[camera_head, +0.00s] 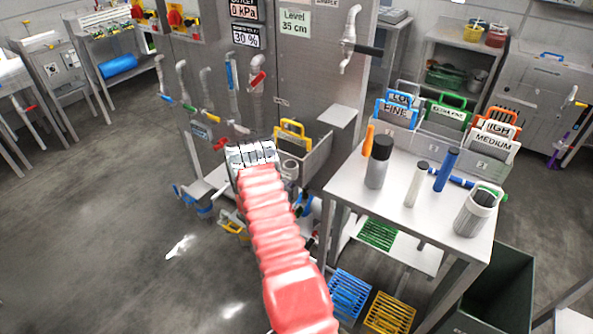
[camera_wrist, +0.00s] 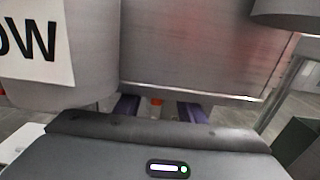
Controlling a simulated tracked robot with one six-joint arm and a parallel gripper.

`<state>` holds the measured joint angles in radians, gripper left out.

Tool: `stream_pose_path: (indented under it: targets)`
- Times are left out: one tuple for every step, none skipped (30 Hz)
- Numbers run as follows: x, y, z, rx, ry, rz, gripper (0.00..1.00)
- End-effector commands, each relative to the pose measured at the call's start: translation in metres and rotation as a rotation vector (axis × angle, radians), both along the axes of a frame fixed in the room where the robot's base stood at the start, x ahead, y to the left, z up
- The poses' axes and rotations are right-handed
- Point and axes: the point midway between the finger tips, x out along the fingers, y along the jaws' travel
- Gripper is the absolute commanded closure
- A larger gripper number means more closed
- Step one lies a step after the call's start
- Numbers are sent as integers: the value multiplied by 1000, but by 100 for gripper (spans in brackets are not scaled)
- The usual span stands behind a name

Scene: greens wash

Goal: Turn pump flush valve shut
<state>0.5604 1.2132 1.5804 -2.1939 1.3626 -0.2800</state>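My gripper (camera_wrist: 160,110) shows in the wrist view as two purple fingers held apart, beyond its dark body. A small orange-topped thing (camera_wrist: 157,102) shows between the fingers; I cannot tell whether it is the pump flush valve or how far off it is. In the head view, my red arm reaches to the front of the steel cabinet, and its grey end hides the fingers. Several pipes with coloured handles stand there, including a red handle (camera_head: 257,79) and a blue handle (camera_head: 230,75). No readable label marks the pump flush valve.
A grey cylinder with an "OW" sign (camera_wrist: 30,50) stands close at left in the wrist view. In the head view, a steel table (camera_head: 340,190) with bottles stands right of my arm. Blue-handled piping (camera_head: 195,205) lies low at left. Open floor (camera_head: 90,230) is at left.

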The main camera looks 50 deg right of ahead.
Motion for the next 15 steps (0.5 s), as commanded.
stream_pose_path:
  targets:
    - [0,-6,0,-1,0,-1,64]
    - [0,-9,0,0,1,-1,64]
    - [0,-12,-1,1,1,-1,64]
    - [1,-13,-1,1,1,-1,64]
    - [1,-14,-1,1,1,-1,64]
    - [1,-16,0,1,1,0,64]
    - [1,-16,0,1,1,0,64]
    - [1,-17,0,1,1,0,64]
    - [1,-17,0,1,1,0,64]
    - [1,-17,0,1,1,0,64]
    - [1,-17,0,1,1,0,64]
    - [1,-17,0,1,1,0,64]
    - [1,-17,0,1,1,0,64]
    - [1,-17,0,1,1,0,64]
    - [1,-17,0,0,1,0,65]
